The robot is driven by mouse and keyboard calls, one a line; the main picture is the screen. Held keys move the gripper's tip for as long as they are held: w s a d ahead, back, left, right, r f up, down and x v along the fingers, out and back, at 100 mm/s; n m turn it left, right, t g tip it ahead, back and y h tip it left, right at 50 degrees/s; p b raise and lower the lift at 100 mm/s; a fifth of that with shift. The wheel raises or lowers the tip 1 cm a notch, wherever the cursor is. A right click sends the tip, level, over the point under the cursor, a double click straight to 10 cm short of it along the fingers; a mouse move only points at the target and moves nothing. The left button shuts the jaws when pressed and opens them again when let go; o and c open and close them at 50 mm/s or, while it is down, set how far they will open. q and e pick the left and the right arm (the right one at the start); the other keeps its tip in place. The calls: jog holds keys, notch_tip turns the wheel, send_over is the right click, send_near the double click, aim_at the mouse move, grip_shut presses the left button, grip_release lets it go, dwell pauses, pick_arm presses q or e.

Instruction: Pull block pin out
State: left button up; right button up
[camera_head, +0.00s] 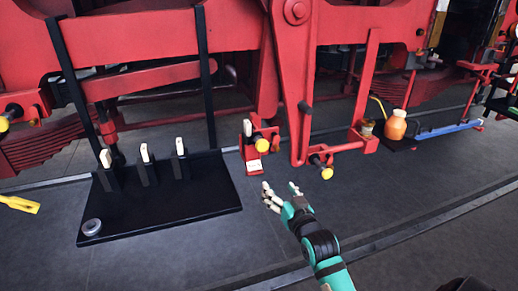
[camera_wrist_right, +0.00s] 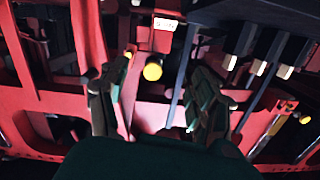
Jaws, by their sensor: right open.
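One pin with a yellow round end (camera_head: 262,145) sits in a red bracket above a small red block with a white label (camera_head: 254,167). A second yellow-ended pin (camera_head: 327,173) sticks out at the foot of the red hanging lever. I cannot tell which is the block pin. My right gripper (camera_head: 281,190) is open and empty, just below and between these two pins, apart from both. In the right wrist view, a yellow end (camera_wrist_right: 152,71) shows between the spread fingers of my right gripper (camera_wrist_right: 148,95). My left gripper is not in view.
A black stand (camera_head: 190,205) with white-tipped levers and a grey ring (camera_head: 91,227) is at left. A yellow object (camera_head: 20,204) lies at the left edge. An orange bottle (camera_head: 396,125) stands at right. A rail (camera_head: 400,235) crosses the floor.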

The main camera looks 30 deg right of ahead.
aim_at(263, 147)
notch_tip(263, 147, up, 5)
jog(key=shift+t, duration=0.5)
jog(key=p+x, duration=0.1)
jog(key=x, duration=1)
jog(key=d+p+x, duration=0.1)
jog(key=x, duration=0.4)
jog(key=shift+w+d+p, duration=0.1)
jog(key=shift+w+p, duration=0.2)
jog(key=shift+p, duration=0.05)
grip_shut()
